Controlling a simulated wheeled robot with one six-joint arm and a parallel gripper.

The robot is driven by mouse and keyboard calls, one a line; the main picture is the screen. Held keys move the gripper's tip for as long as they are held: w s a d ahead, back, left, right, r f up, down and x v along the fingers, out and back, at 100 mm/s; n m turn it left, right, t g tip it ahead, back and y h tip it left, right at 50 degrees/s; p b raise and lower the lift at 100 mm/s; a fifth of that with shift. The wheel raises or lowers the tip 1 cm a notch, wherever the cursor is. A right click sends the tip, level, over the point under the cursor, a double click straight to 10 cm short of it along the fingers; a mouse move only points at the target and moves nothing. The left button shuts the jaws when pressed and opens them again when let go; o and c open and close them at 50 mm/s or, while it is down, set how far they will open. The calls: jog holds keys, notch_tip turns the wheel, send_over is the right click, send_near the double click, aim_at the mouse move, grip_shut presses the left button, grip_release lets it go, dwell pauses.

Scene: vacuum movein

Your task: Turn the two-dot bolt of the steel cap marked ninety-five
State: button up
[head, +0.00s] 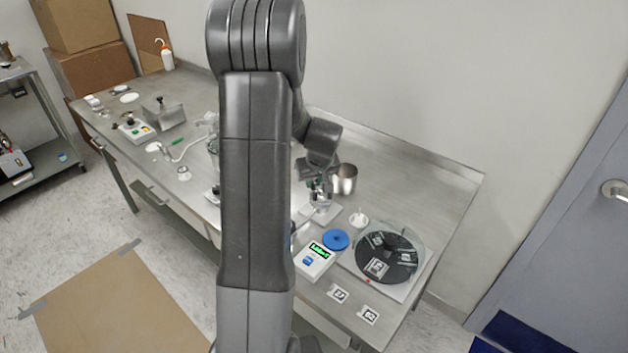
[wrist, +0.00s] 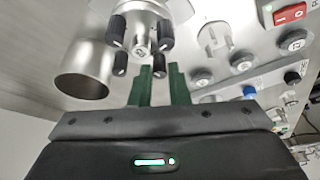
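In the wrist view, a steel cap (wrist: 141,34) with several black bolt knobs around it lies just beyond my fingertips. Its marking and the dots on its bolts are too small to read. My gripper (wrist: 161,70) has two dark green fingers standing apart. One lower black bolt knob (wrist: 158,75) shows between the fingertips; I cannot tell whether they touch it. Another lower knob (wrist: 120,70) is left of the fingers. In the head view my gripper (head: 321,187) is over the bench, right of my arm, and the cap is hard to make out there.
A steel cup (wrist: 84,72) stands left of the fingers, also in the head view (head: 345,180). Small round fittings and a red switch (wrist: 290,14) are at the right. A blue disc (head: 336,240) and a black round plate (head: 386,258) lie on the bench's near right.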

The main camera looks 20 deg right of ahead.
grip_shut()
jog(key=shift+f+m+b, duration=0.15)
jog(key=shift+m+b, duration=0.15)
jog(key=shift+b, duration=0.2)
jog(key=shift+m+h+b, duration=0.3)
jog(key=shift+m, duration=0.1)
jog(key=o, duration=0.5)
grip_release()
jog(key=shift+r, duration=0.2)
